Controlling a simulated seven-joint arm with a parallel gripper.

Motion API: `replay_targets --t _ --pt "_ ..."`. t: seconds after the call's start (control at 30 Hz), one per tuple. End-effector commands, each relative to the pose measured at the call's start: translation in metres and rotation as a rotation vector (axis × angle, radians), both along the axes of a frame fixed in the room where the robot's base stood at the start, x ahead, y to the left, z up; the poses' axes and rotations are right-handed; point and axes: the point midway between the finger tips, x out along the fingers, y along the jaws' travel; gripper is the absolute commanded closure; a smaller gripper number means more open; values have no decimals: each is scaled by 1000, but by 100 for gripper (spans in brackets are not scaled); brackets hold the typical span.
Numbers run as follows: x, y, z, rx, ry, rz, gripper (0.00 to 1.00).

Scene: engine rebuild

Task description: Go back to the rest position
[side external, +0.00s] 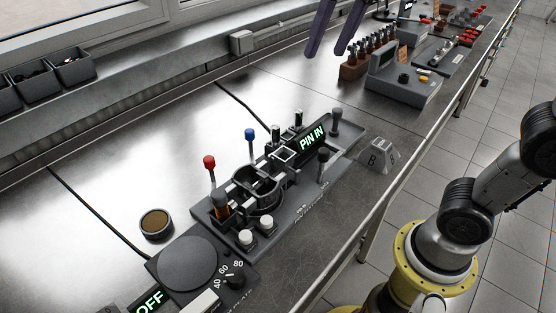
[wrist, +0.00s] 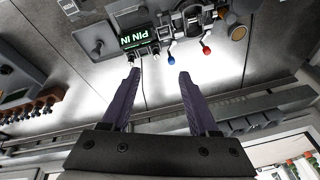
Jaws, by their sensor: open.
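My gripper (side external: 327,51) hangs at the top of the side external view, above the bench towards its back. Its two dark purple fingers are apart with nothing between them. The wrist view also shows my gripper (wrist: 160,74) with both fingers spread and empty. A grey fixture (side external: 325,190) stands on the bench in front of the gripper, clear of the fingers. The display (wrist: 134,38) also shows in the wrist view.
A hot plate (side external: 187,262) marked "OFF" and a round brown-filled dish (side external: 156,222) are at the lower left. A wooden rack (side external: 354,70) and a grey console (side external: 403,88) stand right of the gripper. Grey bins (side external: 72,68) line the back ledge.

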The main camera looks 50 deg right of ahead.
Motion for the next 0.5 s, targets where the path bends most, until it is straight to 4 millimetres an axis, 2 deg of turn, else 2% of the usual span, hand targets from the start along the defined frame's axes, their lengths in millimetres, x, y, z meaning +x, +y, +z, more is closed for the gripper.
replay_targets --t 0.03,0.2,0.4,0.5 --pt "-21 -9 -6 -6 -24 3 39" --pt "-74 -27 -42 -37 -95 45 39" --pt "-120 -38 -102 -91 -156 130 39" --pt "-132 -39 -131 -118 -166 186 39"
